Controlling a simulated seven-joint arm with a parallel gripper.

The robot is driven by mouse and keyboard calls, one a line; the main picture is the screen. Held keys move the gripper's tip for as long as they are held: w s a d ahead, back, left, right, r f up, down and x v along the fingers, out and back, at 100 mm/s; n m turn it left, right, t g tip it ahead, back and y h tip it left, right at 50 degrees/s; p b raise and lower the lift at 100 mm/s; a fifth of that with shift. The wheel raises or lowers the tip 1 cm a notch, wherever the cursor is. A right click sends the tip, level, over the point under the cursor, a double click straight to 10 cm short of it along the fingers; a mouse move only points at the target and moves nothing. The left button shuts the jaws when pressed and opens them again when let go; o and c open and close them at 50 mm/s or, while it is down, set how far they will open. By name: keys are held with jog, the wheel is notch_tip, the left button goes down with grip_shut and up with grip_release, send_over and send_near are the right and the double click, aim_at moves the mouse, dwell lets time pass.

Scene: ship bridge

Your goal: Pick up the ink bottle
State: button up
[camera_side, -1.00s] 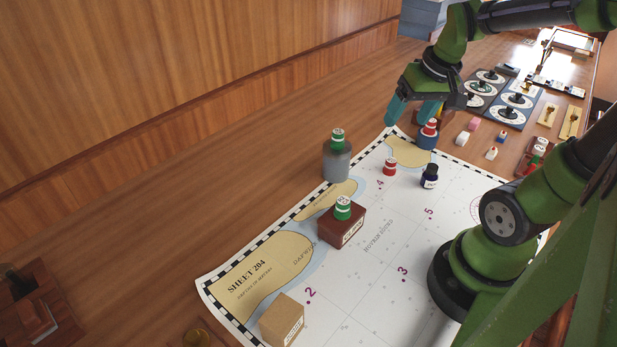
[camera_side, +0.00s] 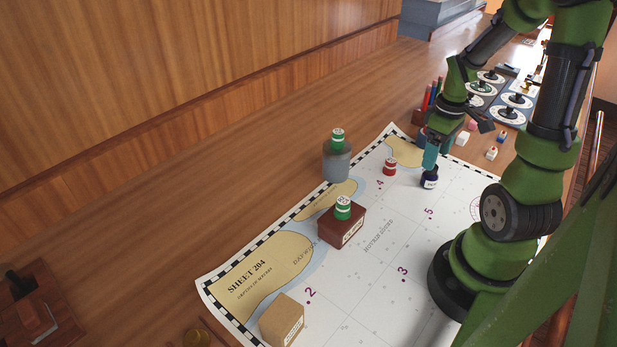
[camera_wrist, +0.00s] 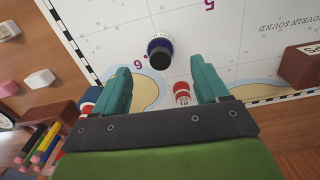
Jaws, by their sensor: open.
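The ink bottle (camera_side: 430,182) is a small dark blue bottle with a pale label. It stands upright on the chart, right of the red piece. In the wrist view the ink bottle (camera_wrist: 158,48) shows its black cap, beyond the fingertips and roughly centred between them. My gripper (camera_side: 437,152), with teal fingers, points down just above and behind the bottle in the side view; it overlaps the cap there. In the wrist view my gripper (camera_wrist: 162,72) is open with nothing between its fingers. I cannot tell whether a finger touches the bottle.
A red piece (camera_side: 389,167) stands close left of the bottle. A grey jar with a green piece (camera_side: 337,162), a dark red box (camera_side: 345,228) and a tan box (camera_side: 282,320) lie farther off. A pencil holder (camera_wrist: 55,118) is near the gripper. The chart (camera_side: 365,290) has free room.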

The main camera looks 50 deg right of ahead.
aim_at(430, 176)
jog(key=shift+f, duration=3.4)
jog(key=c, duration=1.2)
